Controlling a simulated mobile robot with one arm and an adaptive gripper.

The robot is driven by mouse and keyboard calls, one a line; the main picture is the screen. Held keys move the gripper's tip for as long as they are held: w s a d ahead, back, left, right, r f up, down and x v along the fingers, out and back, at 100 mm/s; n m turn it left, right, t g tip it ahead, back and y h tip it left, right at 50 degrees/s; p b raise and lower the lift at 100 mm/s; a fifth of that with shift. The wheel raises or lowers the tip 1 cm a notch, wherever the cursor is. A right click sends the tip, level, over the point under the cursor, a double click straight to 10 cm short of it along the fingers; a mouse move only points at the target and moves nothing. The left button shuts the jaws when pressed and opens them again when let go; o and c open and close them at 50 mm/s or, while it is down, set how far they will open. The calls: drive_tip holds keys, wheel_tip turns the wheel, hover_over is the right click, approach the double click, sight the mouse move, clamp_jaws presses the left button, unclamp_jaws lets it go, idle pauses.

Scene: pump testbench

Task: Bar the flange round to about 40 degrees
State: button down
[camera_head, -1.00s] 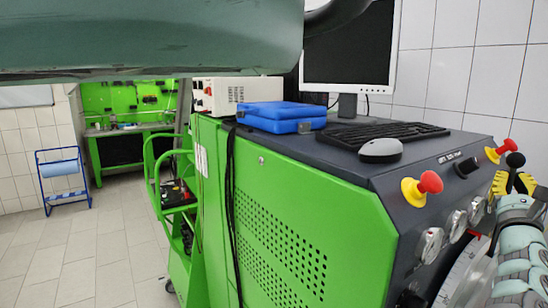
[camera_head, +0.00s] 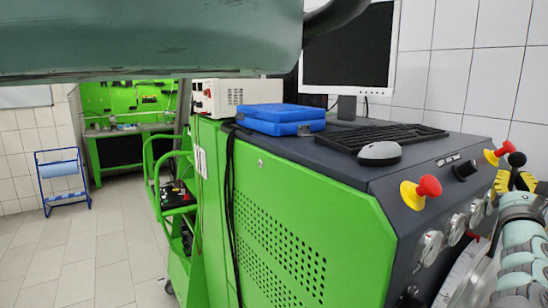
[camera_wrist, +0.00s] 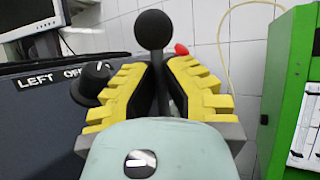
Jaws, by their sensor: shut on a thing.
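My gripper (camera_wrist: 161,80) has yellow ridged fingers, closed around a dark bar (camera_wrist: 174,97) topped by a black ball knob (camera_wrist: 153,29). The knob stands just above the fingertips. In the head view my gripper (camera_head: 514,181) and the knob (camera_head: 516,159) show at the right edge, beside the bench's front panel. Part of a pale round dial face (camera_head: 464,273) shows at the lower right, mostly covered by my arm. The flange itself and the angle reading cannot be made out.
The green bench (camera_head: 285,215) has red stop knobs (camera_head: 429,186) and gauges (camera_head: 431,247) on its dark panel. On top are a blue case (camera_head: 282,118), keyboard (camera_head: 380,137), mouse (camera_head: 379,153) and monitor (camera_head: 347,45). A black selector knob (camera_wrist: 92,83) sits close left of my fingers.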

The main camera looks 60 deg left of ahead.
sight(522, 155)
drive_tip(key=shift+s+r+p, duration=0.15)
drive_tip(key=shift+r+p, duration=2.75)
drive_tip(key=shift+r, duration=0.35)
drive_tip(key=shift+d+f, duration=0.1)
drive_tip(key=shift+d, duration=0.05)
